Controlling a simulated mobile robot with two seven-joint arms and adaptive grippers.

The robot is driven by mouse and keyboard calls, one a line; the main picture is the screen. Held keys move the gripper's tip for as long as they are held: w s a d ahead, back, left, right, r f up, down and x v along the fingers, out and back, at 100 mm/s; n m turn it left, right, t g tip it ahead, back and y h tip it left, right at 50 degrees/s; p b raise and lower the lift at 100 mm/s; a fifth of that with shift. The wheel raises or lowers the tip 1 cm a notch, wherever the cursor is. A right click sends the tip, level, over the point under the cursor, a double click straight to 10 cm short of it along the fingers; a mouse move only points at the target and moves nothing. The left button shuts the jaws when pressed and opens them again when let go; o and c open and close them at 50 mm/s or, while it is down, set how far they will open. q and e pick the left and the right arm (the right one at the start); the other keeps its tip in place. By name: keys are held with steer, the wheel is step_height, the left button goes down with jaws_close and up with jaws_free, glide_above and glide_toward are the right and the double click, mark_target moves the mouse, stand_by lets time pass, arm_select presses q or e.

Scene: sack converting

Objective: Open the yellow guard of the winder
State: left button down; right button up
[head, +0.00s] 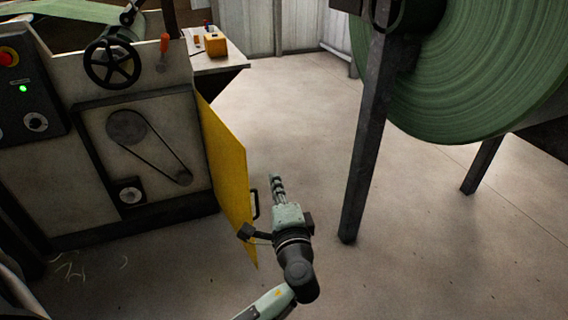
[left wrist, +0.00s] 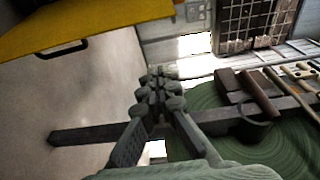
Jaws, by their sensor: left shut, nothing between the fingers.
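The yellow guard (head: 229,168) of the winder (head: 62,178) stands swung out from the machine's front, hinged near its right edge. The belt and pulleys (head: 128,128) behind it are exposed. A black handle (head: 255,204) is on the guard's outer face. My left gripper (head: 277,180) is shut and empty, just right of the handle and apart from it. In the left wrist view the guard (left wrist: 120,22) and its handle (left wrist: 62,49) are at the upper left, away from the shut fingers (left wrist: 160,75). My right gripper is not in view.
A large green roll (head: 470,70) on a dark steel stand (head: 362,150) is at the right. A table (head: 222,64) with a yellow box (head: 215,44) stands behind the guard. The floor between guard and stand is clear.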

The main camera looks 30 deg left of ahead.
arm_select(q)
steer(key=w+a, duration=0.4)
steer(key=a, duration=0.4)
steer(key=shift+w+a+r+p, duration=0.15)
steer(key=shift+a+p, duration=0.05)
steer(key=shift+p, duration=0.1)
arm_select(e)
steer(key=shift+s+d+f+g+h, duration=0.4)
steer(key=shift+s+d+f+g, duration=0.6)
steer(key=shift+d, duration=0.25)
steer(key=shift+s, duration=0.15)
